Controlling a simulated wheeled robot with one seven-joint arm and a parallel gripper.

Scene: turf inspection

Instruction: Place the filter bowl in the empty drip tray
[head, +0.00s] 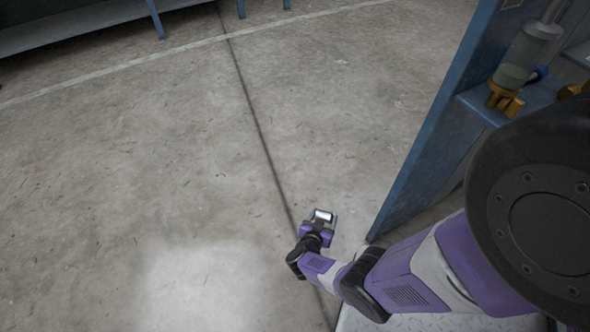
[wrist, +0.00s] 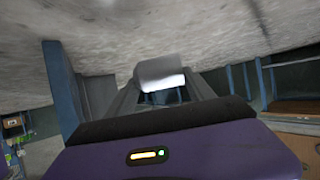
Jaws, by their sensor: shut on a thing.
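My gripper (head: 323,216) is low in the middle of the head view, over the bare floor and left of a blue upright panel. It is shut on a small pale, smooth piece, which I take to be the filter bowl (wrist: 161,72). In the wrist view the bowl sits between the two grey fingers, its upper part grey and its lower edge bright. In the head view it is small, and the gripper partly covers it. I cannot make out a drip tray in either view.
A bench with blue legs (head: 155,18) stands at the far left. The concrete floor (head: 150,150) between is clear.

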